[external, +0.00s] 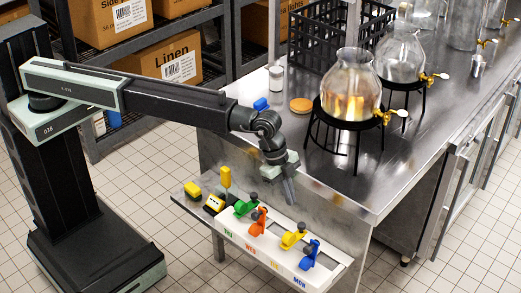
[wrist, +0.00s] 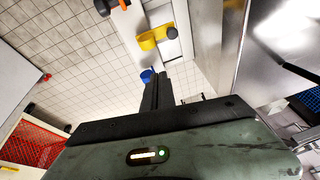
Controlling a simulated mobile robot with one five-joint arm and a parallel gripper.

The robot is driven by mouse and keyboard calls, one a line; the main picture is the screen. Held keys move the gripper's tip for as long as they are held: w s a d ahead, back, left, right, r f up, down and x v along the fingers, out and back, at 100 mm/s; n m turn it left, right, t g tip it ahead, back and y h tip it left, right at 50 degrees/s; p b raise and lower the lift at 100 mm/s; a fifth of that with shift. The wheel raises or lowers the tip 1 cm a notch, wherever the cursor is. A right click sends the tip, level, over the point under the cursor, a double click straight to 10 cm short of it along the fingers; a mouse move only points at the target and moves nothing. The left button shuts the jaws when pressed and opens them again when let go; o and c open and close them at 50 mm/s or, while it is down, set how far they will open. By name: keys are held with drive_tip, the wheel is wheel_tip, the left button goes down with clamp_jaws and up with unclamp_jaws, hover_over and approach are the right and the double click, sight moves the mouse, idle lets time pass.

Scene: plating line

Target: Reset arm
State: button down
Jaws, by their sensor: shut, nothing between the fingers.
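My gripper (external: 289,190) is shut and empty. It hangs pointing down at the end of my outstretched arm, above the white panel (external: 262,247) and beside the steel counter's front edge. The panel carries a green lever (external: 246,206), an orange lever (external: 259,221), a yellow lever (external: 293,236) and a blue lever (external: 309,254). In the wrist view my closed fingers (wrist: 158,88) point up the picture, with a blue part (wrist: 148,76) and the yellow lever (wrist: 155,38) beyond them. I cannot tell whether the fingers touch the blue part.
Shelves with cardboard boxes (external: 165,58) stand behind my arm.

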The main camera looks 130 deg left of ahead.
drive_tip(key=s+d+m, duration=0.1)
drive_tip(key=s+d, duration=0.4)
drive_tip(key=d, duration=0.3)
drive_tip(key=s+d+g, duration=0.1)
drive_tip(key=s+d, duration=0.3)
drive_tip(key=d, duration=0.5)
drive_tip(key=s+d+m, duration=0.1)
drive_tip(key=s+d, duration=0.4)
drive_tip(key=d, duration=0.3)
drive_tip(key=s+d+n+g, duration=0.1)
drive_tip(key=s+d, duration=0.2)
drive_tip(key=s, duration=0.7)
drive_tip(key=s+d+f+n+g, duration=0.1)
drive_tip(key=s+d, duration=0.3)
drive_tip(key=s, duration=0.6)
drive_tip(key=shift+n+g+h, duration=0.4)
drive_tip(key=shift+n, duration=0.2)
drive_tip(key=shift+a+f, duration=0.1)
